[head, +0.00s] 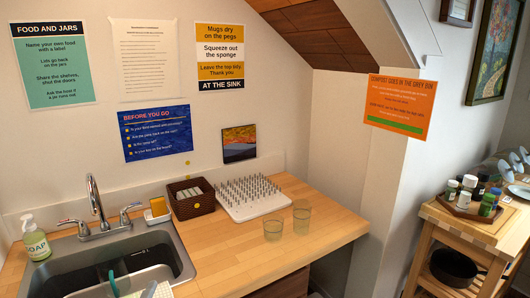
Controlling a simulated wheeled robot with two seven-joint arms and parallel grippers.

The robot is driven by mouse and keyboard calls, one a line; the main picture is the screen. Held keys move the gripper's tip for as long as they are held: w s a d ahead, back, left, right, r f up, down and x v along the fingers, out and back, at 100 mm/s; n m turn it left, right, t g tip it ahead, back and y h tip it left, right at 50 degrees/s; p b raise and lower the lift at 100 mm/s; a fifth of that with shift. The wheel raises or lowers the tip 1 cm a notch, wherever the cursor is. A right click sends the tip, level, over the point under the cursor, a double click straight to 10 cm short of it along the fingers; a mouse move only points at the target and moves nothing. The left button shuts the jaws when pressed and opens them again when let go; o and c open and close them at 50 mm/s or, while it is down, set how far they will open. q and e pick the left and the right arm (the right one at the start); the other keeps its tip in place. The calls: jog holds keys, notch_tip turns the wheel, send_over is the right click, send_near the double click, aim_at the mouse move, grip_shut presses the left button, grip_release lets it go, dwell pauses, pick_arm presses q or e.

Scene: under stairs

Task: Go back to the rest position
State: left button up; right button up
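Neither of my grippers shows in the head view, and no part of my arms can be made out. What they hold, if anything, cannot be seen. The view takes in a wooden counter (225,262) with a metal sink (182,258) at the lower left.
A soap bottle (35,240) and a tap (97,205) stand behind the sink. A brown basket (190,204), a white pegboard (240,212) and two clear glasses (273,229) (302,218) stand on the counter. A wooden cart (462,228) with bottles is at right.

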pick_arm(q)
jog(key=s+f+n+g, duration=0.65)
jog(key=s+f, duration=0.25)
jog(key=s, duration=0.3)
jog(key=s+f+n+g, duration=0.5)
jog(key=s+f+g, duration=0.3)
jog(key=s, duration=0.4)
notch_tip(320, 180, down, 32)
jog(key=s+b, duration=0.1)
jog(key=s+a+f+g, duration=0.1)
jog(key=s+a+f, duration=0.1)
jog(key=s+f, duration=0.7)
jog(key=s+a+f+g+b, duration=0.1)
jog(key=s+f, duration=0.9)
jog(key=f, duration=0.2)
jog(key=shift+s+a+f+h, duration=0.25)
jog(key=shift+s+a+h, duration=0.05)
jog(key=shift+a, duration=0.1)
